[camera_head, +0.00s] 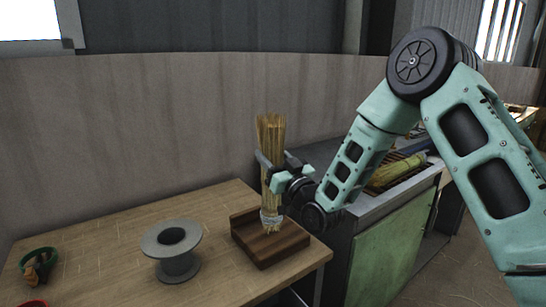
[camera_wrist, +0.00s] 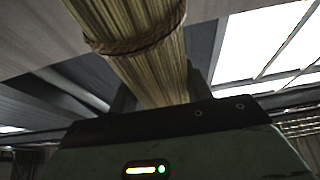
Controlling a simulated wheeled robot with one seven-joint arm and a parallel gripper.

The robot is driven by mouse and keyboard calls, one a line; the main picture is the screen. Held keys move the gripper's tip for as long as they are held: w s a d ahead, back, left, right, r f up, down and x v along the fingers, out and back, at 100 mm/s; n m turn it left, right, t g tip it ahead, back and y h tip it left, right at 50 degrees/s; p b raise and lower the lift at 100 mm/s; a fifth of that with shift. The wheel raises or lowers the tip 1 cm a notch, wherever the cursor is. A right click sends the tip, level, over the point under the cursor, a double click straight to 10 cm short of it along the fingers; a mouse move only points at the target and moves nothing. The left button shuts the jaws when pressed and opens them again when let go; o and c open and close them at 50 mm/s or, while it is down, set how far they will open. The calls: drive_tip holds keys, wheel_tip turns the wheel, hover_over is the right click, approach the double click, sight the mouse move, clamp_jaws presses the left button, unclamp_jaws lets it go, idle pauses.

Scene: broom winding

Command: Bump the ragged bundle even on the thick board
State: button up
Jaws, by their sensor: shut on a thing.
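The bundle (camera_head: 271,133) of straw-coloured stalks stands about upright in my gripper (camera_head: 272,172). The gripper is shut around its middle. Its lower end is at the thick dark wooden board (camera_head: 268,249), over the board's top; I cannot tell whether it touches. A pale band shows near the lower end. In the wrist view the bundle (camera_wrist: 150,70) rises between the jaws, with a brown cord (camera_wrist: 137,36) tied around it.
A grey spool (camera_head: 172,262) stands on the wooden table (camera_head: 110,246) left of the board. A green ring-shaped item (camera_head: 39,262) lies at the far left. A counter (camera_head: 350,205) with a green front stands to the right, with another bundle (camera_head: 398,170) on a rack.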

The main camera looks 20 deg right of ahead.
drive_tip(key=shift+f+b, duration=2.2)
drive_tip(key=shift+f, duration=0.15)
drive_tip(key=shift+r, duration=0.15)
drive_tip(key=shift+r+p, duration=1.35)
drive_tip(key=shift+r, duration=1.1)
drive_tip(key=shift+f, duration=0.2)
drive_tip(key=shift+f+b, duration=2.55)
drive_tip(key=shift+b, duration=0.25)
drive_tip(key=shift+r+p, duration=1.45)
drive_tip(key=shift+r, duration=1.3)
